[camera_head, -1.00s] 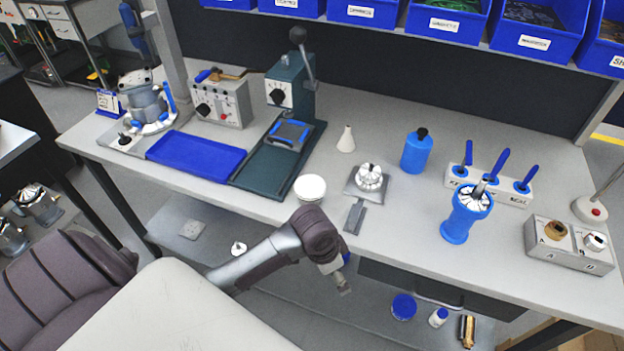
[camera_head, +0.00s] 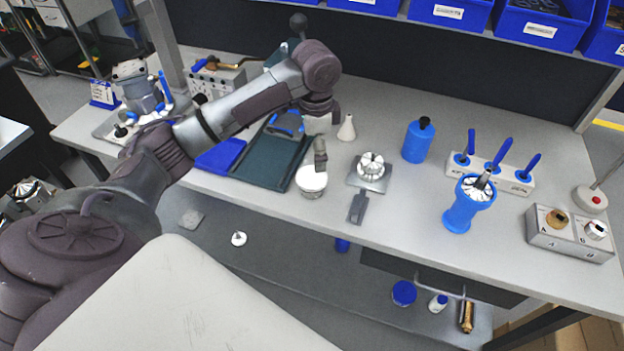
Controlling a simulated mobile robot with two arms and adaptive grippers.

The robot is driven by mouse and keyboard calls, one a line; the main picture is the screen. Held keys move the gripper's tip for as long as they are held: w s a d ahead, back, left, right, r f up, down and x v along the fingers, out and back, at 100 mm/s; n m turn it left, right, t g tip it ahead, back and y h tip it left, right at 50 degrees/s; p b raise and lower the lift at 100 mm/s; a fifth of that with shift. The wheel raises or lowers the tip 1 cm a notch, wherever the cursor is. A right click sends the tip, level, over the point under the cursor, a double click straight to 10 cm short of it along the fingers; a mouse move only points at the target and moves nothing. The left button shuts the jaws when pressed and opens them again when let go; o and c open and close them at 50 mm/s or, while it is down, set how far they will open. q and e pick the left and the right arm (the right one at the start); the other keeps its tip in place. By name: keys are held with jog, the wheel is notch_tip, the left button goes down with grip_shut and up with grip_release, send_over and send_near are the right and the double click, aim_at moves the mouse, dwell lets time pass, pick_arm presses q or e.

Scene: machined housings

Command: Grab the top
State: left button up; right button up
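Which thing is "the top" cannot be told from the view. My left arm reaches over the bench, and its gripper (camera_head: 321,158) points down at a round white container (camera_head: 311,182). The fingers overlap the container's far rim in the picture; whether they touch it, and whether they are open or shut, I cannot tell. To the right a silver ridged part (camera_head: 371,163) sits on a square grey plate (camera_head: 357,180). A grey machined housing (camera_head: 133,92) stands in a fixture at the far left. A small white knobbed piece (camera_head: 239,239) lies on the lower shelf. My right gripper is not in view.
A green press base (camera_head: 268,168) and blue tray (camera_head: 218,156) are partly behind my arm. A white cone (camera_head: 347,128), blue bottle (camera_head: 418,141), blue cup (camera_head: 467,207), tool rack (camera_head: 500,175) and A/B block (camera_head: 568,235) stand on the bench.

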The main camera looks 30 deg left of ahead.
aim_at(312, 172)
pick_arm(q)
jog(key=f, duration=0.2)
jog(key=a+f+p, duration=0.1)
jog(key=f, duration=0.3)
jog(key=shift+w+a, duration=0.2)
jog(key=shift+a, duration=0.2)
notch_tip(312, 172, down, 4)
jog(key=shift+w+d+f+p, duration=0.1)
jog(key=shift+w+f+p, duration=0.05)
jog(key=shift+p, duration=0.8)
jog(key=shift+f, duration=0.5)
jog(key=c, duration=1.2)
jog(key=shift+w+r, duration=0.1)
jog(key=shift+r, duration=0.05)
